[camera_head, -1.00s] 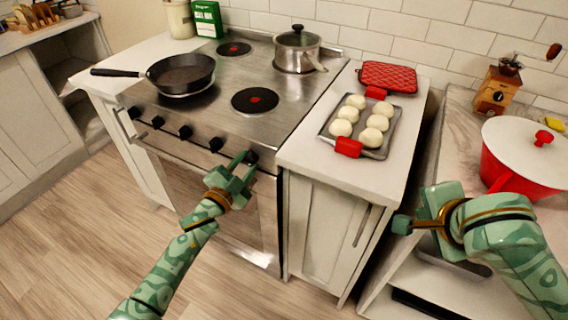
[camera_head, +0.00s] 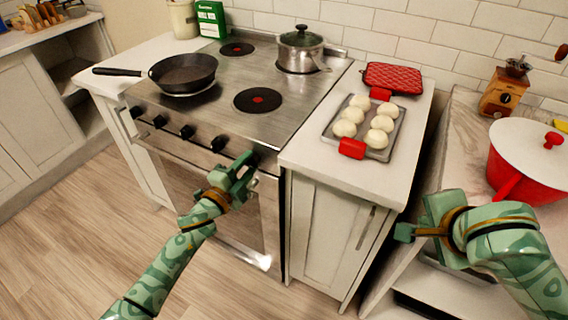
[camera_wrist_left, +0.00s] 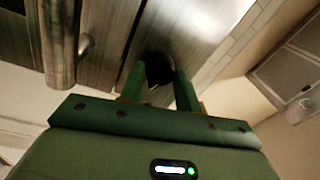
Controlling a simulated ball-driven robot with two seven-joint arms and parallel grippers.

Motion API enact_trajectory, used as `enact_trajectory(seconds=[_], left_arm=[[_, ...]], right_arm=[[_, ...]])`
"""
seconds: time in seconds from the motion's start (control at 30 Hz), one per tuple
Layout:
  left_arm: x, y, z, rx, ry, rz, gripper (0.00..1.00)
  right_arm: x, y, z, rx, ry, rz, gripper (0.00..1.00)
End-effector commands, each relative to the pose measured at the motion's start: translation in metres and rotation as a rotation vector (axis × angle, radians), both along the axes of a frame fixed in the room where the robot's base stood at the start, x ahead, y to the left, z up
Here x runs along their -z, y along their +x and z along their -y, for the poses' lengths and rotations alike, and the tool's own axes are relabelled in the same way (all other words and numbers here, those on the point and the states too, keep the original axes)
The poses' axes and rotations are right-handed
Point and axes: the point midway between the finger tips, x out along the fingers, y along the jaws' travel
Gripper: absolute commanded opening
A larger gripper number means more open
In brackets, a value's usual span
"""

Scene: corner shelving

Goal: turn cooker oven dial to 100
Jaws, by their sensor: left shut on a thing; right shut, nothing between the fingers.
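The cooker (camera_head: 285,95) has a steel top and a row of black dials along its front. My left gripper (camera_head: 248,160) is at the rightmost dial, at the right end of that row. In the left wrist view the black dial (camera_wrist_left: 158,68) sits between the two green fingers of my left gripper (camera_wrist_left: 160,85), which are shut on it. Any marking on the dial is too dark and small to read. My right gripper (camera_head: 404,232) is shut and empty, in front of the right counter.
A frying pan (camera_head: 183,72) and a lidded pot (camera_head: 300,50) stand on the cooker. A tray of dough balls (camera_head: 385,150) and a red mitt (camera_head: 393,78) lie on the counter. A red pot (camera_head: 510,175) is near my right arm. The oven handle (camera_wrist_left: 58,45) runs close beside my left gripper.

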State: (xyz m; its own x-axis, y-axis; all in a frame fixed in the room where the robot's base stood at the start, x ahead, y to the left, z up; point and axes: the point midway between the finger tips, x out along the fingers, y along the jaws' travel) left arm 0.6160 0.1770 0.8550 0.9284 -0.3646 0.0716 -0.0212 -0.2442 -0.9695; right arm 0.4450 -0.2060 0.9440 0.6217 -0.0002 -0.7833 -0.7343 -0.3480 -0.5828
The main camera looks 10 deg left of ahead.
Motion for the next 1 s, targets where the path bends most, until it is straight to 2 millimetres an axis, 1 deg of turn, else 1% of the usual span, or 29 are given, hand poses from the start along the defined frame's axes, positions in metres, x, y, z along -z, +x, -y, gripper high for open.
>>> enact_trajectory(seconds=[0.03,0.3,0.33,0.4,0.67,0.77,0.87,1.0], left_arm=[[0.003,-0.001,0.0,0.0,0.003,-0.004,0.1],[0.003,-0.001,0.0,0.001,0.002,-0.004,0.1],[0.003,-0.001,0.0,0.001,0.002,-0.004,0.38],[0.002,-0.001,0.0,0.001,0.001,-0.004,0.55],[0.001,-0.001,0.0,0.001,0.0,-0.002,0.55],[0.001,-0.006,-0.002,0.0,0.0,-0.002,0.55],[0.001,-0.021,-0.008,-0.001,0.0,-0.004,0.55],[0.003,-0.052,-0.02,-0.001,0.002,-0.004,0.55]], right_arm=[[0.0,0.0,0.0,0.0,0.0,0.0,0.0],[0.0,0.0,0.0,0.0,0.0,0.0,0.0],[0.0,0.0,0.0,0.0,0.0,0.0,0.0],[0.0,0.0,0.0,0.0,0.0,0.0,0.0],[0.0,0.0,0.0,0.0,0.0,0.0,0.0],[-0.003,0.0,0.0,0.0,0.0,0.002,0.0],[-0.01,-0.001,0.0,0.0,0.0,0.006,0.0],[-0.02,-0.001,0.0,0.0,0.0,0.013,0.0]])
